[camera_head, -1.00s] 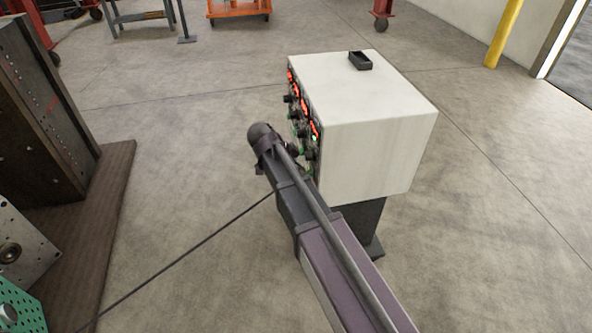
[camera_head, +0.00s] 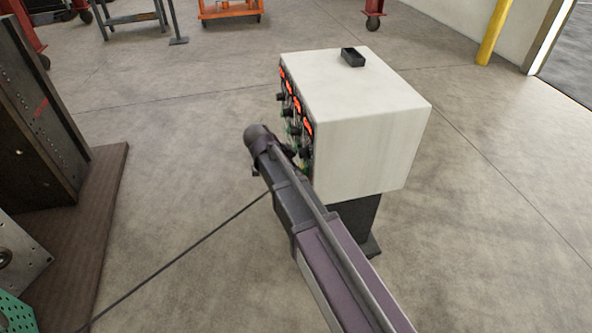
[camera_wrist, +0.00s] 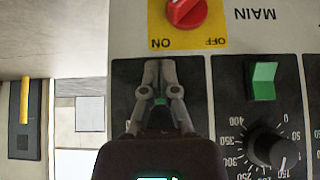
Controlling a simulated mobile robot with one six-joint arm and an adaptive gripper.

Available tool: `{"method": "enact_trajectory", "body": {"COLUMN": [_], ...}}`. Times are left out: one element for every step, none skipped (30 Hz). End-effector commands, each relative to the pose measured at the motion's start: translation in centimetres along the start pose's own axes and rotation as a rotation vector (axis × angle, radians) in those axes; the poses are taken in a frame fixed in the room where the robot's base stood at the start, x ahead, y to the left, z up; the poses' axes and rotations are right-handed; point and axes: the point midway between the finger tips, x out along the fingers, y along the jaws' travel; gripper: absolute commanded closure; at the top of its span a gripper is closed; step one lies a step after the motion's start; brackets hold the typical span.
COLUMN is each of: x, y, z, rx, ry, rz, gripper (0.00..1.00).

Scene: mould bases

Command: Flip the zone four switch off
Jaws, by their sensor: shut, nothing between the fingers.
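A cream control cabinet (camera_head: 370,140) with red displays stands on a dark pedestal in the head view. In the wrist view its panel appears upside down. My gripper (camera_wrist: 160,68) is shut and empty in front of a black zone panel (camera_wrist: 122,75). A green switch (camera_wrist: 160,99) shows partly between its fingers; the rest of it and any zone number are hidden. I cannot tell whether the fingers touch it. The neighbouring panel to the right has a green switch (camera_wrist: 263,81) and a black dial (camera_wrist: 268,146). In the head view, the fingers are hidden.
A red MAIN knob (camera_wrist: 187,12) on a yellow ON/OFF plate sits above the fingers in the wrist view. A small black tray (camera_head: 352,57) lies on the cabinet top. A dark mould base (camera_head: 40,115) stands at left. The floor between is clear except for a thin dark line.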

Motion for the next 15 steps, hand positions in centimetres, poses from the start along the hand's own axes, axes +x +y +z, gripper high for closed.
{"method": "enact_trajectory", "body": {"x": [0.0, -0.1, -0.1, -0.1, -0.2, -0.3, -0.4, -0.5, -0.6, -0.6, -0.7, -0.8, -0.9, -1.0, -1.1], "y": [0.0, 0.0, 0.0, 0.0, 0.0, 0.0, 0.0, 0.0, 0.0, 0.0, 0.0, 0.0, 0.0, 0.0, 0.0], "z": [0.0, 0.0, -0.1, -0.1, -0.1, -0.2, -0.3, -0.3, -0.5, -0.6, -0.7, -0.7, -0.8, -0.9, -0.9], "rx": [0.0, 0.0, 0.0, 0.0, 0.0, 0.0, 0.0, 0.0, 0.001, 0.001, 0.001, 0.001, 0.001, 0.001, 0.001], "ry": [0.0, 0.0, 0.0, 0.0, 0.0, 0.0, 0.0, 0.0, 0.0, 0.0, 0.0, 0.0, 0.0, 0.0, 0.0], "rz": [0.0, 0.0, 0.0, 0.0, 0.0, 0.0, 0.0, 0.0, 0.0, 0.001, 0.001, 0.001, 0.001, 0.001, 0.001], "gripper": [1.0, 1.0, 1.0, 1.0, 1.0, 1.0, 1.0, 1.0, 1.0, 1.0, 1.0, 1.0, 1.0, 1.0, 1.0]}}
